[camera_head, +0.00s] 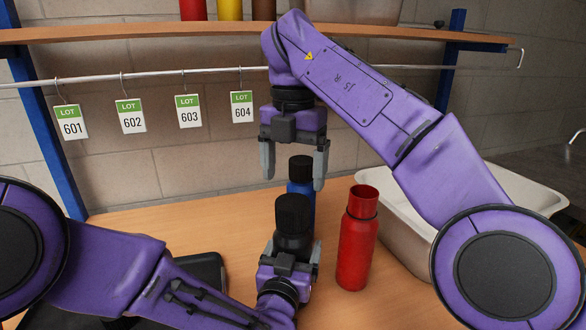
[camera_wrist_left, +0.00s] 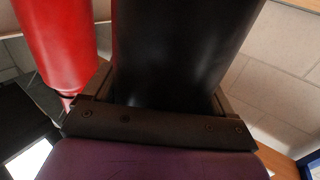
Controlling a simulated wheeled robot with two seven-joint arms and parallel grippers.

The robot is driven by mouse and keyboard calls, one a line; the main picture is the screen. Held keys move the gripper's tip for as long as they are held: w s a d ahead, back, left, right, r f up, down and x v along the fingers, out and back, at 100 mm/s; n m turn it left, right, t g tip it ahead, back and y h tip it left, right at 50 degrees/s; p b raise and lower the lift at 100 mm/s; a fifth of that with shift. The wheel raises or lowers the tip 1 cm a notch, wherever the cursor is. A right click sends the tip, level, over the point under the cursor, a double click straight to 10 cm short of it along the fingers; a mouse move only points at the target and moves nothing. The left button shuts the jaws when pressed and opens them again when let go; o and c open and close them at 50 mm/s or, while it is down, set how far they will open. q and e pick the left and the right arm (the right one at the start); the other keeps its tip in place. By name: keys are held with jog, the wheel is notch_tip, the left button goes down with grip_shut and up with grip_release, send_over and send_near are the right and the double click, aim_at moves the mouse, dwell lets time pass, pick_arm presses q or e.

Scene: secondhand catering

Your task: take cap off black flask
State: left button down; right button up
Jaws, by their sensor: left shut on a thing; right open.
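The black flask (camera_head: 292,238) stands upright at the centre of the head view, its black cap (camera_head: 292,210) on top. My left gripper (camera_head: 288,262) is shut around the flask's body; in the left wrist view the dark flask (camera_wrist_left: 180,50) fills the space between the fingers. My right gripper (camera_head: 294,175) is open and empty, pointing down above the cap with a visible gap in the picture. Its fingers appear on either side of the blue flask's black top, which stands behind. The lower part of the black flask is hidden by my left gripper.
A pale basin (camera_head: 400,235) is at right, a dark tray (camera_head: 205,268) at left. A rail with hanging lot tags (camera_head: 131,115) runs below the shelf (camera_head: 130,33).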

aim_at(294, 201)
jog(key=shift+d+f, duration=0.1)
jog(key=shift+f, duration=0.25)
notch_tip(294, 201, down, 7)
jog(key=shift+f, duration=0.15)
jog(key=c, duration=1)
jog(key=n, duration=0.5)
jog(key=shift+c, duration=0.3)
jog(key=n, duration=0.4)
jog(key=shift+r, duration=1.15)
